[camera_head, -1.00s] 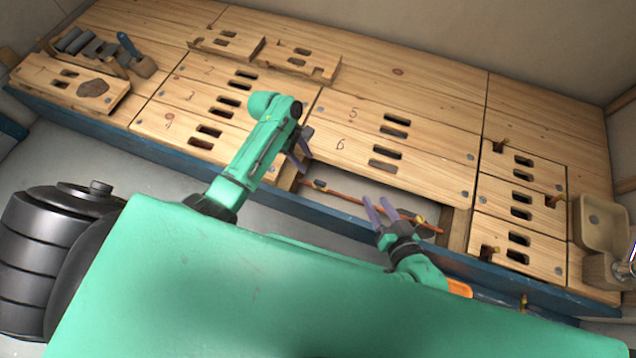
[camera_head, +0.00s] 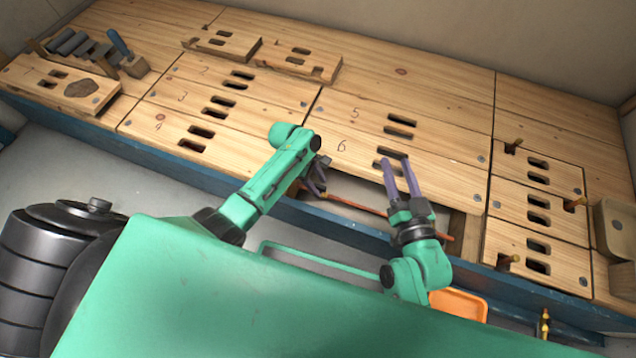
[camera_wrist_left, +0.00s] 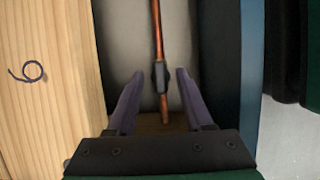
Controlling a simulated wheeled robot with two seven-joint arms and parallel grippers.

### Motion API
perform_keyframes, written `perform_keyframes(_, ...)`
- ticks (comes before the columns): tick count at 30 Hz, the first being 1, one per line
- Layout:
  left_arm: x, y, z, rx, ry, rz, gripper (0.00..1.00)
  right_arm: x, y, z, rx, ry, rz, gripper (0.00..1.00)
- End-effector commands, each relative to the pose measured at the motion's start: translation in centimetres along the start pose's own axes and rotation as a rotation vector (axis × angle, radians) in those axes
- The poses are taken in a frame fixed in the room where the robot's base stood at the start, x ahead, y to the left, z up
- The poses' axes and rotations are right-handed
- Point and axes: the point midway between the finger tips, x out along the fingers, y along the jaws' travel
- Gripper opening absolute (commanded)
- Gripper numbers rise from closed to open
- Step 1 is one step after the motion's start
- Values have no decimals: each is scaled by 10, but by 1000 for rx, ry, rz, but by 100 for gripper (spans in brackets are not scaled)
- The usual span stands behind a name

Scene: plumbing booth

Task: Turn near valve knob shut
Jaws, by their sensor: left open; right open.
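A copper pipe (camera_head: 357,204) runs through the open bay under the bench top; it also shows in the left wrist view (camera_wrist_left: 158,30). A dark fitting (camera_wrist_left: 160,76), likely the near valve's knob, sits on the pipe between my left gripper's fingers, with a gap on each side. In the head view my left gripper (camera_head: 318,178) is at the bay's left end and partly covers this fitting. It is open. My right gripper (camera_head: 394,162) is open and empty, its fingers over the bay's far edge. Its hand hides part of the pipe's right side.
Slotted wooden panels, one marked 6 (camera_head: 350,152), border the bay; panel 6 also shows close beside my left gripper (camera_wrist_left: 45,110). Wooden pegs stand on the right panels (camera_head: 514,145). An orange tray (camera_head: 462,306) lies at the lower right. A blue rail (camera_head: 290,208) edges the bench.

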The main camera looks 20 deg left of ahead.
Motion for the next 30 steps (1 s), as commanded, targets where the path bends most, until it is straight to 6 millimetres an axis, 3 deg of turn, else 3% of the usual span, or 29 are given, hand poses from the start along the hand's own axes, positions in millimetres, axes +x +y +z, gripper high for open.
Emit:
perform_keyframes(4, 0, 0, 0, 0, 0, 0, 47, 0, 0, 0, 0, 0, 0, 50)
perform_keyframes(6, 0, 0, 0, 0, 0, 0, 21, 0, 0, 0, 0, -1, 0, 50)
perform_keyframes(8, 0, 0, 0, 0, 0, 0, 0, 0, 0, 0, 1, -1, 0, 50)
perform_keyframes(18, 0, 0, 0, 12, 0, -6, 0, -1, -1, 1, 5, -8, 0, 50)
perform_keyframes(22, -1, 0, 0, 40, 1, -18, 0, -5, -1, 11, 18, -39, 6, 50)
perform_keyframes(24, -1, 0, 0, 65, 1, -28, 0, -11, -1, 22, 29, -72, 11, 50)
perform_keyframes(27, -1, 0, 1, 110, 1, -48, 0, -38, -2, 67, 54, -203, 23, 50)
perform_keyframes(30, -1, 1, 1, 167, 0, -72, 0, -56, -5, 91, 79, -278, 31, 50)
